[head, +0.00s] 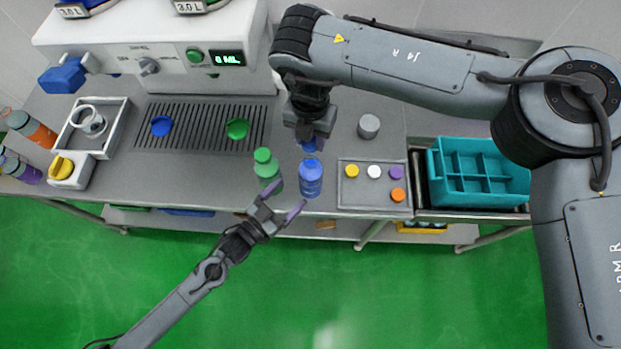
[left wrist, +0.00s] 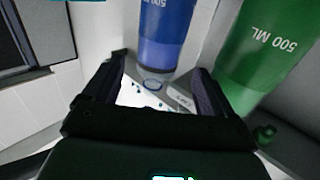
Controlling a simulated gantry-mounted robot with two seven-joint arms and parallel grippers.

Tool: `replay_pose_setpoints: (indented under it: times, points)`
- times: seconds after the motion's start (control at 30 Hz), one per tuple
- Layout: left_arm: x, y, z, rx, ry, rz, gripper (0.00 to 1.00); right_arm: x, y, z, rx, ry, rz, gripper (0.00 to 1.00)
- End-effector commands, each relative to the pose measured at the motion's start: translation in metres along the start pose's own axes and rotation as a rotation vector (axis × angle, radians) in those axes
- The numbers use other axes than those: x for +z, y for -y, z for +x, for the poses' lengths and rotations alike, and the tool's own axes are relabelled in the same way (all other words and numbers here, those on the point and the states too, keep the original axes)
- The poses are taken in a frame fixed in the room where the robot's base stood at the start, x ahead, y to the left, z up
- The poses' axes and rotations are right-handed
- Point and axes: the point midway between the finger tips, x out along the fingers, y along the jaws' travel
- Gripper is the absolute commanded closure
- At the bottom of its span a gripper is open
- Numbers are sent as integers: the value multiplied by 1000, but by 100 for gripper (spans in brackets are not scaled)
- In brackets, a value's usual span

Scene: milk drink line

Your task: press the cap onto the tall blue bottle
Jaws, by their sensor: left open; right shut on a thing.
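The tall blue bottle (head: 311,180) stands upright near the counter's front edge. It also shows in the left wrist view (left wrist: 168,35), upside down in that picture. My right gripper (head: 309,140) is shut on a small blue thing (head: 309,146), apparently the cap, just behind and above the bottle's top; the fingers hide much of it. Whether it touches the bottle I cannot tell. My left gripper (head: 283,208) is open and empty at the counter's front, with its fingers pointing toward the blue bottle and the green bottle (head: 267,170) to its left.
A tray with yellow, white, purple and orange caps (head: 348,197) lies right of the blue bottle. A teal divided crate (head: 437,188) stands farther right. A grey cylinder (head: 368,126) is behind the tray. The drip grate (head: 200,126) holds a blue and a green round piece.

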Motion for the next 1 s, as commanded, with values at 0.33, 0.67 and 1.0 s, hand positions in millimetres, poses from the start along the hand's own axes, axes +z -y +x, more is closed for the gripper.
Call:
replay_pose_setpoints:
  times: [0.33, 0.67, 1.0]
  points:
    - [-1, 0, 58, 0, -2, 0, 15, 0, 0, 0, 0, 0, 0, 84]
    - [0, 0, 87, 0, 0, 0, 15, 0, 0, 0, 0, 0, 0, 84]
    - [0, 0, 90, 0, 0, 0, 15, 0, 0, 0, 0, 0, 0, 84]
